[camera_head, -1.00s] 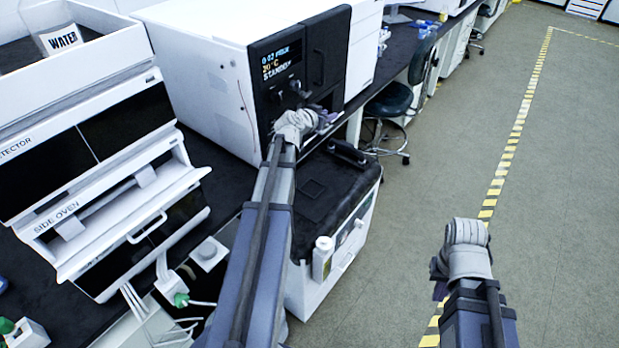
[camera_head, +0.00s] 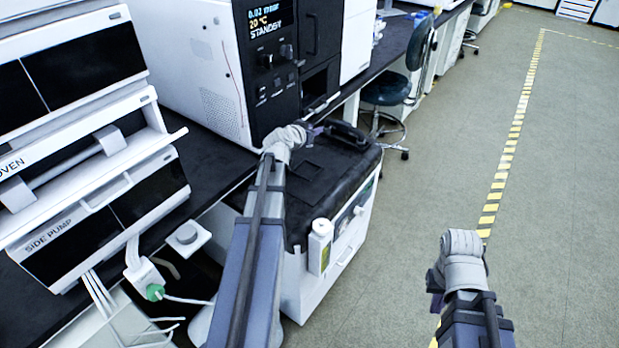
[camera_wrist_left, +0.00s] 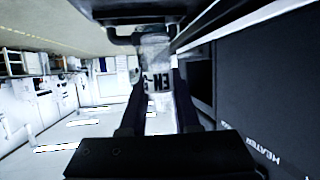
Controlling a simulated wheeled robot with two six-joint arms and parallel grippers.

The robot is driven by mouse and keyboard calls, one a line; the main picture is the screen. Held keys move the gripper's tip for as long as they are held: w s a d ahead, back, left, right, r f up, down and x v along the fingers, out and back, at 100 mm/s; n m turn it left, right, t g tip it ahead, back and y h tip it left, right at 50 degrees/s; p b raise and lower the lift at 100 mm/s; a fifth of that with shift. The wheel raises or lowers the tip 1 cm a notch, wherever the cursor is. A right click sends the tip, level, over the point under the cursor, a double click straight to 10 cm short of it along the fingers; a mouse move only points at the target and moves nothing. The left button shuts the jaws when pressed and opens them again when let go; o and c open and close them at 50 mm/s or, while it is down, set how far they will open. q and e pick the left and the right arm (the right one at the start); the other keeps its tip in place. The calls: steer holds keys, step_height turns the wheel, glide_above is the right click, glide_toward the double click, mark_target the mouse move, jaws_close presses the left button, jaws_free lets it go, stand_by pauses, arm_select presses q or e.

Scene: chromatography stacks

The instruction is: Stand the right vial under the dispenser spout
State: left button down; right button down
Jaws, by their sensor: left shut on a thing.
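A pale vial (camera_wrist_left: 157,75) with dark lettering is between the fingers of my left gripper (camera_wrist_left: 158,108) in the left wrist view. My left gripper (camera_head: 312,132) is shut on it, over the back edge of the black-topped cabinet in the head view. My wrist hides most of the gripper and the vial there. My right gripper (camera_head: 435,285) hangs over the floor at lower right, mostly hidden by its wrist, so its jaws cannot be read. I cannot make out a dispenser spout in either view.
A white instrument (camera_head: 190,65) with a black front panel (camera_head: 275,70) reading STANDBY stands behind my left gripper. The black-topped cabinet (camera_head: 325,180) carries a white bottle (camera_head: 320,245) on its front. Stacked modules (camera_head: 85,215) stand at left. A stool (camera_head: 388,90) stands behind; floor at right is clear.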

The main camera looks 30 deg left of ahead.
mark_target(313, 163)
arm_select(q)
step_height(313, 163, down, 10)
steer(key=b, duration=1)
steer(key=shift+r, duration=0.1)
steer(key=c, duration=1.1)
jaws_free()
steer(key=shift+f, duration=0.2)
steer(key=o, duration=0.5)
steer(key=shift+c, duration=0.2)
steer(key=shift+r, duration=0.1)
